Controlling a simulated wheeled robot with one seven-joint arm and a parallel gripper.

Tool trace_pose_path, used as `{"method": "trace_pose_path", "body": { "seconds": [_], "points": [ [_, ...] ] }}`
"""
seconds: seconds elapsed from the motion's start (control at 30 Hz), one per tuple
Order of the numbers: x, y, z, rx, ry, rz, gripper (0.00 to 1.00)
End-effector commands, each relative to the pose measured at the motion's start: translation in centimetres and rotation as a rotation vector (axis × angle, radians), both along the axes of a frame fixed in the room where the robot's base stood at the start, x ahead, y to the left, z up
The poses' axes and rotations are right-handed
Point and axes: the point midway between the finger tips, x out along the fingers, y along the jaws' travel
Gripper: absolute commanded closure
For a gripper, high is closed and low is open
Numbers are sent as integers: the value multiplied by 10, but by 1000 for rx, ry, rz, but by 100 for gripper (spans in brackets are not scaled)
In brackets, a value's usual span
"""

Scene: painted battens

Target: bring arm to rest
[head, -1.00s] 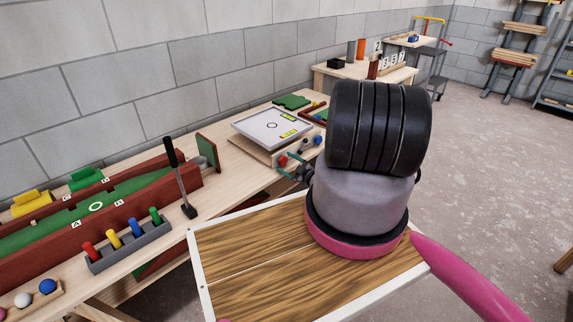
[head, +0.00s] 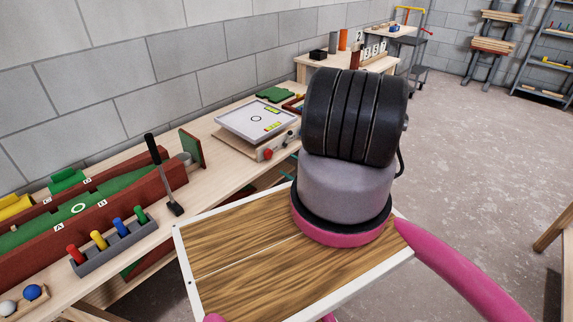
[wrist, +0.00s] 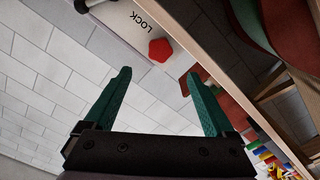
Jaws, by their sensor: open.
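My gripper (wrist: 159,73) shows in the wrist view with two green fingers spread wide apart and nothing between them. Past the fingertips is a pale panel marked LOCK (wrist: 135,30) with a red knob (wrist: 158,50); the fingers appear apart from it. In the head view my arm's large dark and grey joints stand in the middle, and only a bit of green shows beside them, so the gripper is mostly hidden there. The red knob also shows in the head view (head: 267,154), on the front of a stand with a white board (head: 257,122) on top.
A long workbench (head: 215,170) runs along the block wall. Another bench (head: 340,68) stands behind. The concrete floor (head: 470,150) at the right is open.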

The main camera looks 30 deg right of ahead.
Motion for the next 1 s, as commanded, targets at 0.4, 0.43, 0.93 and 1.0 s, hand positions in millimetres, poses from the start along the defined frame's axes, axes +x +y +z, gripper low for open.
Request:
{"method": "trace_pose_path", "body": {
  "seconds": [0.4,0.43,0.93,1.0],
  "points": [
    [30,-18,25,-22,48,-15,11],
    [39,-24,33,-27,66,-22,11],
    [169,-77,256,-65,398,-274,11],
    [175,-74,292,-54,433,-319,11]
  ]
}}
